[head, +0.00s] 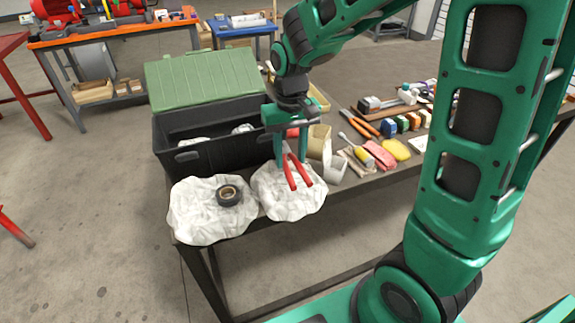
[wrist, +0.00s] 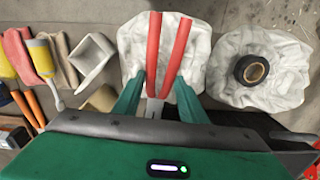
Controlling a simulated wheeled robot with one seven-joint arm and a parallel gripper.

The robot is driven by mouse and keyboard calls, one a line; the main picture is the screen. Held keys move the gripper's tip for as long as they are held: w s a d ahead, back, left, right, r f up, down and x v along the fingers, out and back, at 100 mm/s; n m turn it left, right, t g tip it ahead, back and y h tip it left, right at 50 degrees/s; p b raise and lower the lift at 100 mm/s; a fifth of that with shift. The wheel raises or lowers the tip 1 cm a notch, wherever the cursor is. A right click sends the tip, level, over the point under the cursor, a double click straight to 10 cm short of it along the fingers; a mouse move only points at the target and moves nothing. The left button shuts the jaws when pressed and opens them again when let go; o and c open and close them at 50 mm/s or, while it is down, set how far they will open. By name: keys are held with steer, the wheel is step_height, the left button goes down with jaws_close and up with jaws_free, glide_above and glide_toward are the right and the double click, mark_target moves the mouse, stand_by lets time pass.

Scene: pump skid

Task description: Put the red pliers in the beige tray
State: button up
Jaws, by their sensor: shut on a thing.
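The red pliers (head: 292,175) are held in my gripper (head: 289,150), with the red handles pointing down and toward the front in the head view. In the wrist view the two red handles (wrist: 154,50) stick out beyond the green fingers of my gripper (wrist: 157,98), spread slightly apart. The pliers are over a crumpled white cloth bundle (head: 275,198); I cannot tell how far above it. A beige tray (head: 319,98) shows in part behind my arm in the head view; the arm hides much of it. The tray is not clearly seen in the wrist view.
A black crate (head: 212,161) with an open green lid stands left of my gripper. A black tape roll (head: 229,195) lies on a second white bundle. Beige and white open pieces (head: 320,140), a yellow sponge (head: 396,149) and several tools crowd the table to the right.

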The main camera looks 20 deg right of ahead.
steer(key=shift+d+f, duration=0.1)
steer(key=shift+f, duration=1.75)
steer(key=o, duration=1.1)
steer(key=shift+f, duration=0.15)
step_height(320, 180, up, 11)
steer(key=s+d+m, duration=0.4)
steer(key=s+d, duration=1.1)
steer(key=s, duration=0.1)
steer(key=shift+s+d, duration=0.15)
steer(key=shift+s, duration=0.15)
steer(key=shift+o, duration=0.4)
steer(key=s+d+f+m, duration=0.1)
steer(key=s, duration=0.6)
steer(key=shift+s+d+f+m, duration=0.15)
steer(key=shift+d+f+m, duration=0.1)
steer(key=shift+d+m, duration=0.05)
